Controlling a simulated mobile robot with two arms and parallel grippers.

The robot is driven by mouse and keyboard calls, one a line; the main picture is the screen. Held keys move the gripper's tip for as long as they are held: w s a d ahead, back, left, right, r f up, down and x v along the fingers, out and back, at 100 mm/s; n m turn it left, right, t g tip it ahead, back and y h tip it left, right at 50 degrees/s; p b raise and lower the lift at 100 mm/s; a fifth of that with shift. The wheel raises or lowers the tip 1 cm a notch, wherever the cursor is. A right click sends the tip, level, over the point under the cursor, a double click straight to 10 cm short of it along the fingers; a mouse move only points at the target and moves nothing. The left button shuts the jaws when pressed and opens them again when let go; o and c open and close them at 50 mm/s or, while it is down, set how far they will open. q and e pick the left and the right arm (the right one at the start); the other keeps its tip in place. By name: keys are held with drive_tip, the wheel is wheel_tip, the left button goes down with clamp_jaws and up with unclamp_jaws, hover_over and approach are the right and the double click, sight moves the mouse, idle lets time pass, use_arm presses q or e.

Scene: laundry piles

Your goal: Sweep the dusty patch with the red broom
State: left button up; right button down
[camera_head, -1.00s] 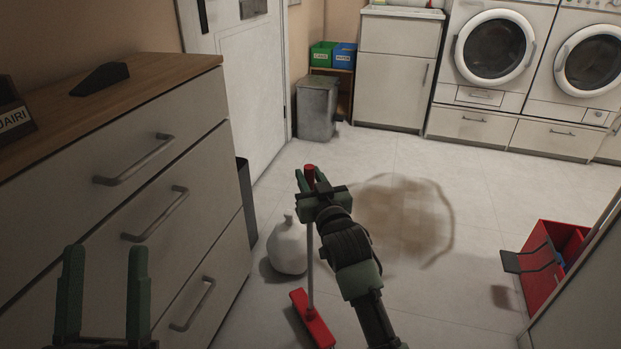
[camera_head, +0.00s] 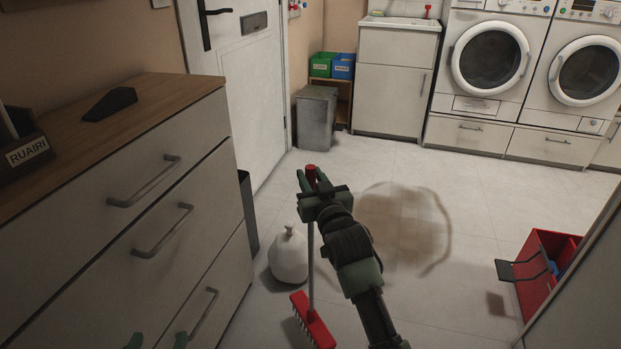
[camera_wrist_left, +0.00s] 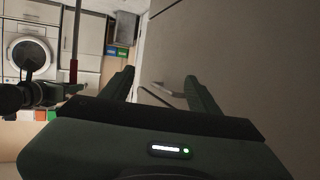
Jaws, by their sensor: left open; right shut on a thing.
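The red broom (camera_head: 314,325) hangs upright below my right gripper (camera_head: 309,180), which is shut on the top of its handle. Its red head with bristles is low in the head view, beside the white bag; I cannot tell if it touches the floor. The dusty patch (camera_head: 395,222) is a brown stain on the tiles, to the right of the handle and partly hidden by my right arm. My left gripper (camera_head: 158,341) shows only its fingertips at the bottom edge, in front of the drawers. It is open and empty in the left wrist view (camera_wrist_left: 158,85).
A white tied bag (camera_head: 288,256) stands on the floor left of the broom. A drawer chest (camera_head: 165,215) fills the left side. A grey bin (camera_head: 316,117) and washing machines (camera_head: 490,60) line the back. Floor around the patch is clear.

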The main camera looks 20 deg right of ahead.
sight(312, 168)
drive_tip(key=shift+r+p, duration=0.6)
drive_tip(key=shift+r, duration=0.3)
use_arm(q)
drive_tip(key=s+a+f+g+y+p, duration=0.1)
drive_tip(key=s+a+f+g+y, duration=0.1)
drive_tip(key=s+a+f+g, duration=0.2)
drive_tip(key=s+f+g, duration=0.3)
drive_tip(key=s+f, duration=0.2)
drive_tip(key=s, duration=0.1)
drive_tip(key=shift+f, duration=0.25)
use_arm(e)
drive_tip(key=shift+r, duration=0.6)
use_arm(q)
drive_tip(key=shift+a, duration=0.15)
use_arm(e)
drive_tip(key=shift+d, duration=0.1)
